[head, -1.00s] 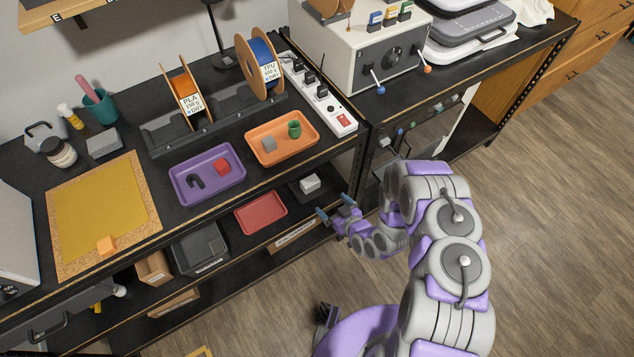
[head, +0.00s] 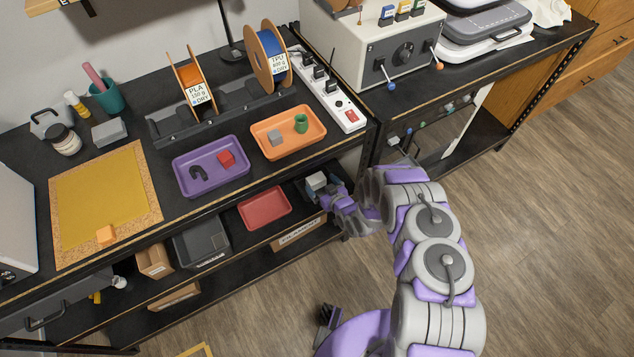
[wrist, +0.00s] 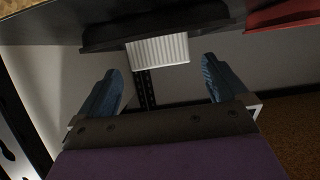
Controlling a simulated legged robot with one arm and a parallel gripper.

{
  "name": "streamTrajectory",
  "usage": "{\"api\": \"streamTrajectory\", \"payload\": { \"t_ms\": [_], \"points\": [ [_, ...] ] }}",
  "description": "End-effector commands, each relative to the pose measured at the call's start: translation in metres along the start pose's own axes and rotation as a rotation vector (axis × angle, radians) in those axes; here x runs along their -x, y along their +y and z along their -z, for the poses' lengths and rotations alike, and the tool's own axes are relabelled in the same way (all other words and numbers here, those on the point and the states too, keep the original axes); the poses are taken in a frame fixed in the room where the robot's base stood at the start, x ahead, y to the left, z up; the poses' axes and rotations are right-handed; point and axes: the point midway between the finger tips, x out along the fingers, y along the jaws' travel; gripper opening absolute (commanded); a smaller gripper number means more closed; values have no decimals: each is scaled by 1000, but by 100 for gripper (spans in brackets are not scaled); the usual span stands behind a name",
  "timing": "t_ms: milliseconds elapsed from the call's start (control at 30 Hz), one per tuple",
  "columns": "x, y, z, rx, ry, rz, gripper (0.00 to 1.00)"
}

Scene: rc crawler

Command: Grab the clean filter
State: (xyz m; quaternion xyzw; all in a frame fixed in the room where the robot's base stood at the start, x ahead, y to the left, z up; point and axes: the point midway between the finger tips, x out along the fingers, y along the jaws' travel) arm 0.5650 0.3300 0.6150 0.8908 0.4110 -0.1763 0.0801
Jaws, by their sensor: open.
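The clean filter is a small white ribbed block (wrist: 158,52) in the wrist view, at the edge of a dark tray (wrist: 110,36). In the head view it shows as a whitish block (head: 316,180) on the shelf below the worktop. My gripper (wrist: 163,67) is open, with its two blue fingers apart on either side of the filter's width and the filter just beyond the tips. In the head view my gripper (head: 329,190) is right beside the filter and partly hides it and the dark tray. I cannot tell whether the fingers touch it.
A red tray (head: 265,208) lies left of the filter on the same shelf and shows in the wrist view (wrist: 285,15). The worktop, with a purple tray (head: 211,167) and an orange tray (head: 288,132), overhangs the shelf. A dark bin (head: 202,241) stands further left.

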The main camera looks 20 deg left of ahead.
Motion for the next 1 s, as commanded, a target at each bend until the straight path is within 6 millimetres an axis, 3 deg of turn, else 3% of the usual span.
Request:
{"api": "streamTrajectory", "payload": {
  "t_ms": [333,633,1000],
  "points": [
    [-41,2,-2,0,2,1,100],
    [-46,2,-1,-1,-1,1,100],
    [-48,2,-1,0,-2,0,66]
  ]
}}
